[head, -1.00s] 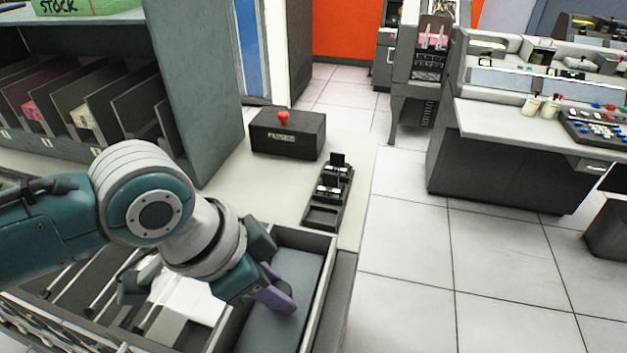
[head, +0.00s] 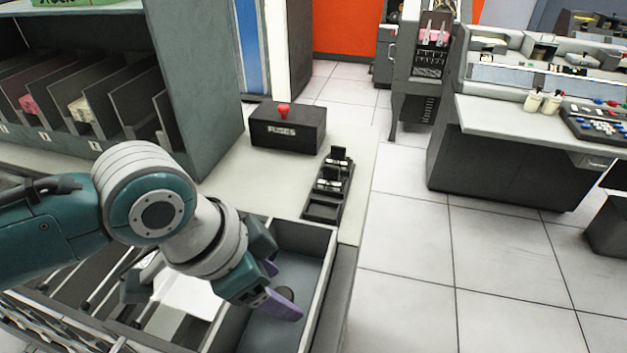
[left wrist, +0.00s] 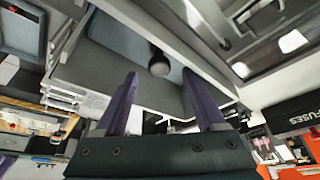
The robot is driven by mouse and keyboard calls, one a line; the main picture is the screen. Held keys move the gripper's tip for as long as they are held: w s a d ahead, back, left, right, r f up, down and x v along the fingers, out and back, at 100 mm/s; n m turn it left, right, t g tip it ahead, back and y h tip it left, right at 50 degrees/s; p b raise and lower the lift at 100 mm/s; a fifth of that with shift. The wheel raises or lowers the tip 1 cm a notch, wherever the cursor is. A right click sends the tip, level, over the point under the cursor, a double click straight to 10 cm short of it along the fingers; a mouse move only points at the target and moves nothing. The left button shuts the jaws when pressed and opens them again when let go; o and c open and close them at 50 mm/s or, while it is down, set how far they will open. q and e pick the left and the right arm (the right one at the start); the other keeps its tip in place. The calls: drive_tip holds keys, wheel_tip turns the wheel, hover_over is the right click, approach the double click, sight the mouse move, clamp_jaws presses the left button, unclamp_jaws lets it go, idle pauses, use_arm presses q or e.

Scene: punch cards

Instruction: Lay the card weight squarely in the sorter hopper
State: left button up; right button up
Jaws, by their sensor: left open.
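The card weight appears to be the blue-grey plate (head: 304,268) with a dark round knob (head: 286,293). It lies low inside an open-topped grey compartment (head: 332,262), which looks like the hopper. The plate (left wrist: 118,38) and knob (left wrist: 158,64) also show in the left wrist view. My left gripper (head: 280,288), with purple fingertips, is open above the plate beside the knob. In the left wrist view its fingers (left wrist: 165,98) are spread and empty, with the knob beyond the gap. The arm hides part of the plate, so I cannot tell if every edge is square.
Slots with rods and white cards (head: 190,296) adjoin the compartment on the left. A black fuse box (head: 287,128) with a red knob and a small black tray (head: 328,184) stand on the pale counter behind. A shelf rack (head: 90,100) is at left. Open floor lies right.

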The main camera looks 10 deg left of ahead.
use_arm(q)
drive_tip(key=p+v, duration=0.1)
drive_tip(key=v, duration=0.9)
